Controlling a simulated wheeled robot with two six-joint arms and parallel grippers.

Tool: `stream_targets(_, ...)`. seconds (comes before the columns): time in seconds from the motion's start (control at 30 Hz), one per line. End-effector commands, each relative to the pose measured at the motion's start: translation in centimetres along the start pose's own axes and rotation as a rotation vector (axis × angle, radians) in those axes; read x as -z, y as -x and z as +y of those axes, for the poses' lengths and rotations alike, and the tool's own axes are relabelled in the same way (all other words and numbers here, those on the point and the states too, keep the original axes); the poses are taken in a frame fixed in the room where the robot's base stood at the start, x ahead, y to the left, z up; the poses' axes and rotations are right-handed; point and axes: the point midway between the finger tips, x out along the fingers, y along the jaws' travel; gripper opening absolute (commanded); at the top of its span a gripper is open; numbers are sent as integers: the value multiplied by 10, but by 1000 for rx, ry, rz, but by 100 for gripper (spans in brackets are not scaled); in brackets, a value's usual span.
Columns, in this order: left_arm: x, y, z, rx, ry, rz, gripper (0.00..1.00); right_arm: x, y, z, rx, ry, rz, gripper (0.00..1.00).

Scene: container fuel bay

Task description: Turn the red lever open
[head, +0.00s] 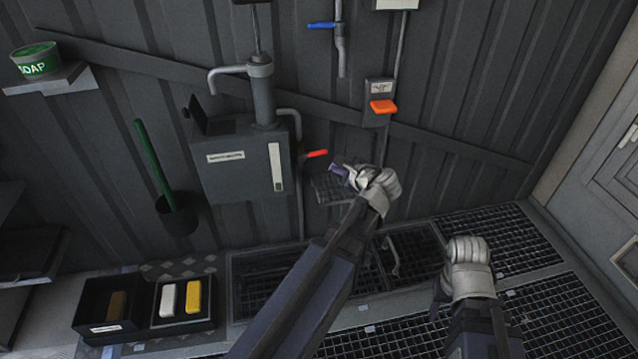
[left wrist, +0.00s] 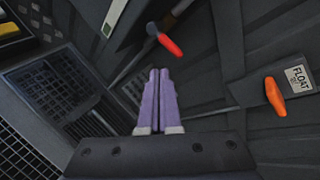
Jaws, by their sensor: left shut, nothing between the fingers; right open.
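The red lever (head: 316,153) sticks out to the right from a pipe beside the grey tank on the wall. In the left wrist view the red lever (left wrist: 169,44) lies just beyond and above the fingertips, slanting down to the right. My left gripper (head: 338,169) is close to the lever, a little below and to its right in the head view. Its purple fingers (left wrist: 160,72) are shut with nothing between them, and a gap shows between them and the lever. My right gripper (head: 466,240) is lower right over the floor grating, away from the lever; its fingers are hidden.
The grey tank (head: 238,170) is left of the lever. An orange switch (head: 383,106) marked FLOAT in the wrist view is on the wall to the right. A blue lever (head: 321,25) is higher up. A tray of blocks (head: 187,325) lies lower left.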

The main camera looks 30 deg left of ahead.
Motion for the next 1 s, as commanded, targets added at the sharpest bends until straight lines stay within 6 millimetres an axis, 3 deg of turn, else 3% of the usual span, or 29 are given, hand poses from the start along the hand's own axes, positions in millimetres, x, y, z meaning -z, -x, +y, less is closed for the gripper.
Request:
stream_targets(0.03,10,-17,21,44,-64,-7,0,2,-35,-3,0,0,0,50)
stream_targets(0.2,18,-45,39,193,-311,-46,0,5,-88,-8,-1,0,1,50)
stream_targets(0.4,28,-64,56,331,-574,-108,0,8,-137,-13,-2,0,2,50)
stream_targets(0.6,33,-70,63,404,-728,-150,0,9,-159,-15,-2,0,3,50)
stream_targets(0.87,32,-71,60,420,-766,-161,0,9,-160,-15,-2,0,3,50)
stream_targets(1.0,33,-82,55,419,-764,-162,0,10,-162,-15,-2,0,3,50)
